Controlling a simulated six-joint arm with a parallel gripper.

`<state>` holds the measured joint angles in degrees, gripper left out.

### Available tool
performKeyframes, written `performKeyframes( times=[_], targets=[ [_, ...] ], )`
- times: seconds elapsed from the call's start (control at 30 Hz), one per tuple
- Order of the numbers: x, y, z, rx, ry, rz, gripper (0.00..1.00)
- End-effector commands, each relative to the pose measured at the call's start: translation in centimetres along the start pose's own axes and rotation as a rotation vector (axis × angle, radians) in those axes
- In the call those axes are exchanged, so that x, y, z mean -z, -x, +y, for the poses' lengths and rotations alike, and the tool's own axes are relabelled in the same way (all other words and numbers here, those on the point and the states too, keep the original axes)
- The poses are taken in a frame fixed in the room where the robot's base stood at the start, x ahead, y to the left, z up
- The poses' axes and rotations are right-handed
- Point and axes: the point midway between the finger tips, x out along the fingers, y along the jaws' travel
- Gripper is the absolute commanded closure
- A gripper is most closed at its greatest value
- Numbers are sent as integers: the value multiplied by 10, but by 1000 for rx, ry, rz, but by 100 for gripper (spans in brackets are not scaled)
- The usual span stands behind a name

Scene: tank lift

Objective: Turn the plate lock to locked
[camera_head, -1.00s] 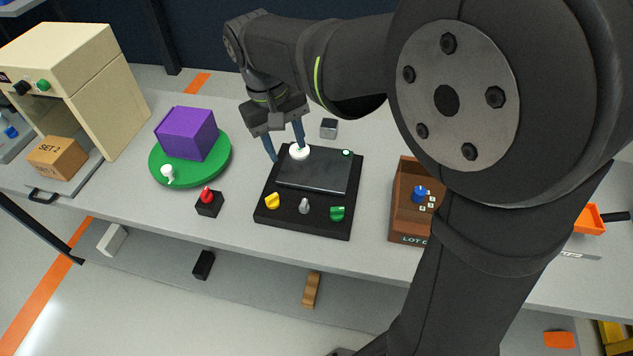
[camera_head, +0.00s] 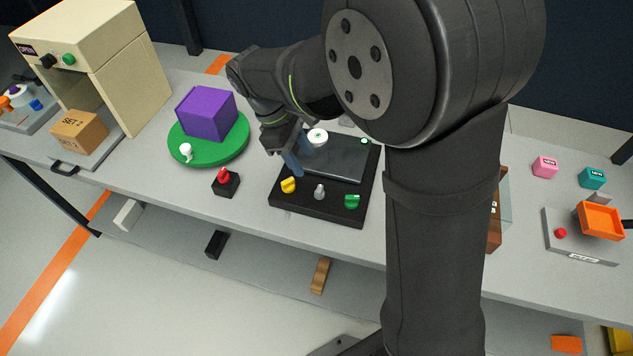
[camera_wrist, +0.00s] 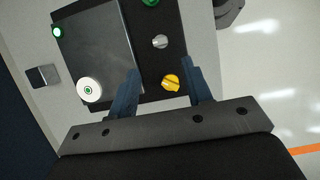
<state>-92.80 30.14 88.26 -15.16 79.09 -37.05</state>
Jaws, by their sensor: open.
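No label in view names the plate lock. A red knob (camera_head: 223,174) on a small black block stands beside the round green plate (camera_head: 240,153). A black panel (camera_head: 330,211) carries a yellow knob (camera_head: 288,185), a grey knob (camera_head: 319,191) and a green knob (camera_head: 351,201) along its front edge. My gripper (camera_head: 295,161) is open and empty over the panel's left side. In the wrist view the yellow knob (camera_wrist: 170,82) appears between the fingertips, nearer the right finger; the grey knob (camera_wrist: 160,41) lies beyond. I see no contact with a knob.
The panel also has a dark plate (camera_head: 338,160), a white round button (camera_head: 317,137) and a green light (camera_head: 364,141). A purple box (camera_head: 206,112) sits on the green plate. A cream cabinet (camera_head: 120,85) stands left; an orange tray (camera_head: 600,221) stands right.

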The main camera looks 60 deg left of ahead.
Motion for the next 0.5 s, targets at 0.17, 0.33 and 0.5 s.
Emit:
performKeyframes(
  times=[0.17, 0.33, 0.5],
  targets=[
    [-1, -41, 0, 3, 0, -3, 55],
    [-1, -72, 0, 2, -1, -2, 55],
    [0, -90, 0, 1, -2, -1, 55]
  ],
)
